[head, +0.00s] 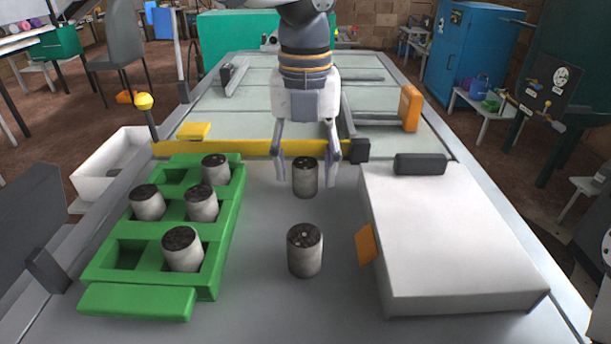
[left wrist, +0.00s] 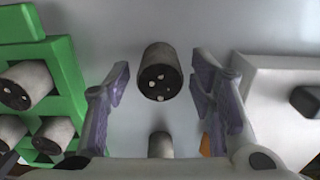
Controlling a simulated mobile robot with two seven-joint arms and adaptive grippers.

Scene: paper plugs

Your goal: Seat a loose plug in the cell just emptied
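The green tray (head: 150,301) stands at the left of the table and has cells in two columns. Grey plugs with dark tops sit in several cells; the back-left cell (head: 172,177) and front-left cell (head: 128,254) look empty. One loose plug (head: 305,178) stands upright on the table, and a second loose plug (head: 304,252) stands nearer the front. My left gripper (head: 308,172) is open above and around the farther plug. In the left wrist view that plug (left wrist: 160,72) shows between the spread fingers, with gaps on both sides. My right gripper is not seen.
A white box (head: 455,235) with an orange tab (head: 366,244) lies to the right. A yellow bar (head: 230,148) crosses behind the tray. A white bin (head: 115,160) is at the far left. Bare table surrounds the loose plugs.

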